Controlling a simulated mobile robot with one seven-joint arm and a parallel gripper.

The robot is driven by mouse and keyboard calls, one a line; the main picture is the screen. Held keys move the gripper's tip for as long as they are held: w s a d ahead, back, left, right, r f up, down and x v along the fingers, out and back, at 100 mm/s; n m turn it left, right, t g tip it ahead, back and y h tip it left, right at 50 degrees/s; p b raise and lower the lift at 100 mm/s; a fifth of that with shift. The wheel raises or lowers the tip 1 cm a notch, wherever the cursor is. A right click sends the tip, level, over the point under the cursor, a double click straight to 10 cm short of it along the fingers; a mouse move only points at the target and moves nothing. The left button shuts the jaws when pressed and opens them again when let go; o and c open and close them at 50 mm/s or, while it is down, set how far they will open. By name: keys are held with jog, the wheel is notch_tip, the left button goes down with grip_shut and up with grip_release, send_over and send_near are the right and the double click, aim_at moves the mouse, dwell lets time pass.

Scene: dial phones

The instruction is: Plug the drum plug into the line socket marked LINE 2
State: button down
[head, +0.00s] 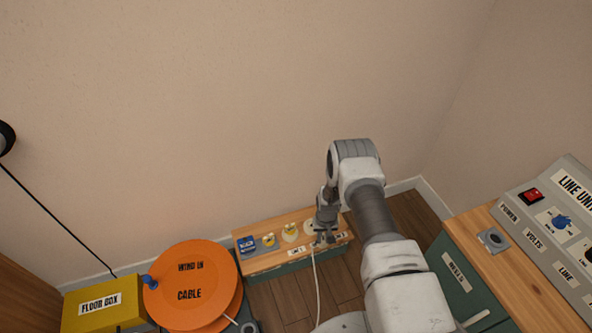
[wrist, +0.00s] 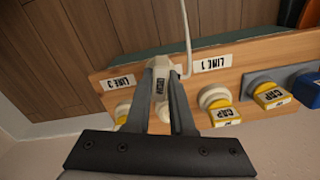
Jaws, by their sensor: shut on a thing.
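My gripper (wrist: 161,72) is shut on the drum plug (wrist: 163,88), a pale plug with a small dark-lettered tag, seen between the fingers in the wrist view. Its white cord (wrist: 188,35) runs off the top edge; the cord (head: 317,282) also shows in the head view. My gripper (head: 325,238) is over the right part of the wooden socket board (head: 272,261). The LINE 3 label (wrist: 118,82) and LINE 1 label (wrist: 212,65) flank the plug in the wrist view. The LINE 2 label is not readable. Whether the plug touches a socket cannot be told.
A large orange cable drum (head: 190,285) and yellow floor box (head: 100,305) stand left. A control panel (head: 560,225) on a cabinet stands right. The wall is close behind the board.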

jog(key=shift+w+a, duration=0.4)
jog(key=shift+w, duration=0.7)
jog(key=shift+w+a, duration=0.35)
jog(key=shift+w, duration=0.8)
jog(key=shift+w+a, duration=0.4)
jog(key=shift+w, duration=0.7)
jog(key=shift+w, duration=0.1)
jog(key=shift+w+a, duration=0.3)
jog(key=shift+w, duration=0.6)
jog(key=shift+w+a, duration=0.1)
jog(key=shift+w, duration=0.1)
jog(key=shift+w+a, duration=0.1)
jog(key=shift+w, duration=0.2)
jog(key=shift+r, duration=0.25)
jog(key=shift+f, duration=0.1)
jog(key=shift+w+f, duration=0.1)
jog(key=shift+f, duration=0.2)
jog(key=shift+f, duration=0.6)
